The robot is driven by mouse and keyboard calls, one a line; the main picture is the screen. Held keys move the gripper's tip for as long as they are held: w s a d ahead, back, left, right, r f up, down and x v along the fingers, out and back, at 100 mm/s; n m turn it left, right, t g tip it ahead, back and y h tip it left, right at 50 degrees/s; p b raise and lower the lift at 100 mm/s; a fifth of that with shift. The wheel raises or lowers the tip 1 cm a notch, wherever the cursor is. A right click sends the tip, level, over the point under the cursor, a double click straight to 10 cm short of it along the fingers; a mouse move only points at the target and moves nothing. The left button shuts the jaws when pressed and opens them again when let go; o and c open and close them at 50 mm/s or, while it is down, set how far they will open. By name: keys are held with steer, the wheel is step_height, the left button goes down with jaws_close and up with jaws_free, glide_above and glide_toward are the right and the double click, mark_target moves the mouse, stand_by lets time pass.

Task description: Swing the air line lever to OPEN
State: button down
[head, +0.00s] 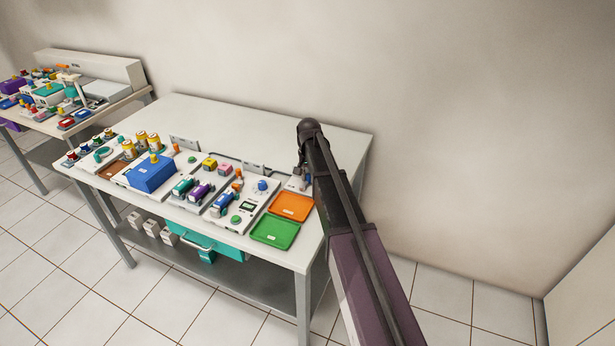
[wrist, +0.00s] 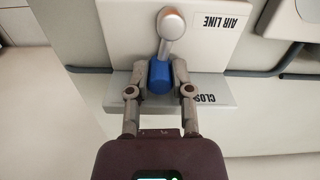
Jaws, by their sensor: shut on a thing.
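In the wrist view, the air line lever has a silver rounded end (wrist: 171,24) and a blue grip (wrist: 160,76). My gripper (wrist: 159,70) is shut on the blue grip, with one grey finger on each side. The lever stands on a pale panel (wrist: 118,30) marked AIR LINE, which appears upside down. A partly covered label beginning CLOS (wrist: 212,98) is on the ledge beside the right finger. The OPEN mark is not seen. In the head view, my arm hides most of the lever's place at the table's right end.
In the head view, an orange tray (head: 291,207) and a green tray (head: 275,232) lie left of my arm. A blue box (head: 151,174) and several small devices fill the table's front. The white tabletop (head: 225,122) is clear at the back, near the wall.

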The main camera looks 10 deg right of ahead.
steer(key=m, duration=0.1)
steer(key=s+m, duration=0.1)
steer(key=m, duration=0.1)
steer(key=shift+d, duration=0.35)
steer(key=shift+s+d+m, duration=0.1)
steer(key=shift+s+m, duration=0.2)
steer(key=shift+m, duration=0.7)
steer(key=shift+s+d+m, duration=0.1)
steer(key=shift+s+m, duration=0.15)
steer(key=shift+m, duration=0.75)
steer(key=c, duration=0.5)
jaws_free()
steer(key=shift+w, duration=0.15)
